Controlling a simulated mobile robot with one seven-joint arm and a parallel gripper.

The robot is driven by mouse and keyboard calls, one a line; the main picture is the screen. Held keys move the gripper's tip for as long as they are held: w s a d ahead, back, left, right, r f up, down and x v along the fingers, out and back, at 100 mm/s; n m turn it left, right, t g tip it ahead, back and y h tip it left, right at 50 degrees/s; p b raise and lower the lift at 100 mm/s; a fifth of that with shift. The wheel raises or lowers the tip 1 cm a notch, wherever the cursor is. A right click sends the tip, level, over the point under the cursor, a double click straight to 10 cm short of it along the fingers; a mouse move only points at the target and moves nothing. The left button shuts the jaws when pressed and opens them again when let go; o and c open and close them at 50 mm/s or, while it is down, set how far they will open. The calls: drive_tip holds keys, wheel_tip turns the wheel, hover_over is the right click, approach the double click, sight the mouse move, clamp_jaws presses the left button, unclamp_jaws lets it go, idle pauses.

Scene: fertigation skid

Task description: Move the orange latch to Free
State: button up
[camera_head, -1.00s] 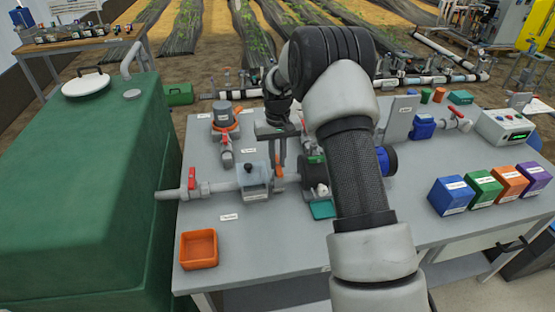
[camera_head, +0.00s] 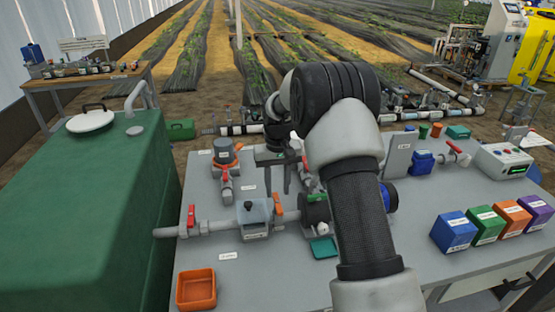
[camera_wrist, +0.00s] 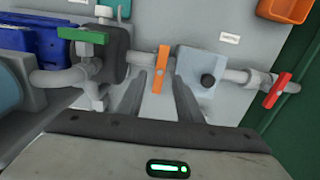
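The orange latch (camera_head: 277,204) is a small lever on the grey pipe, just right of a grey box with a dark knob (camera_head: 250,215). In the wrist view the latch (camera_wrist: 160,68) lies lengthwise between the finger lines. My gripper (camera_head: 279,188) points down above and behind the latch in the head view. In the wrist view my gripper (camera_wrist: 158,82) has two dark fingers spread apart, one on each side of the latch. I see no clear contact. The latch's label cannot be read.
A red valve handle (camera_head: 191,216) is left on the same pipe, and a green handle (camera_wrist: 83,36) is on the pump side. An orange tray (camera_head: 196,288) sits at the front left. Coloured boxes (camera_head: 487,224) stand at the right. A green tank (camera_head: 90,220) borders the table's left.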

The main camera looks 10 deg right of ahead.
sight(277, 202)
wheel_tip(277, 202, up, 13)
drive_tip(key=shift+r+p, duration=0.15)
drive_tip(key=shift+p, duration=0.2)
